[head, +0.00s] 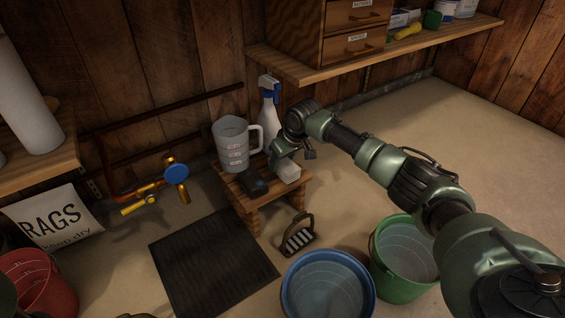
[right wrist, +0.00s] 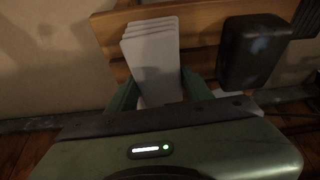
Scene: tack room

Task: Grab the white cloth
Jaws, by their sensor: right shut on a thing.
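The white cloth (head: 288,172) is a folded, layered block on the right end of a small slatted wooden stool (head: 247,208). It also shows in the right wrist view (right wrist: 152,58), standing out between the green fingers. My right gripper (head: 283,160) reaches down over the stool from the right. In the right wrist view its fingers (right wrist: 158,92) are shut on the cloth, one on each side. Whether the cloth still touches the stool is hard to tell. My left gripper is not in view.
A dark block (head: 254,184), a measuring jug (head: 231,148) and a spray bottle (head: 268,108) stand close to the cloth on the stool. A brush (head: 298,238), a blue bucket (head: 328,285) and a green bucket (head: 402,258) are on the floor in front. A shelf (head: 390,55) overhangs behind.

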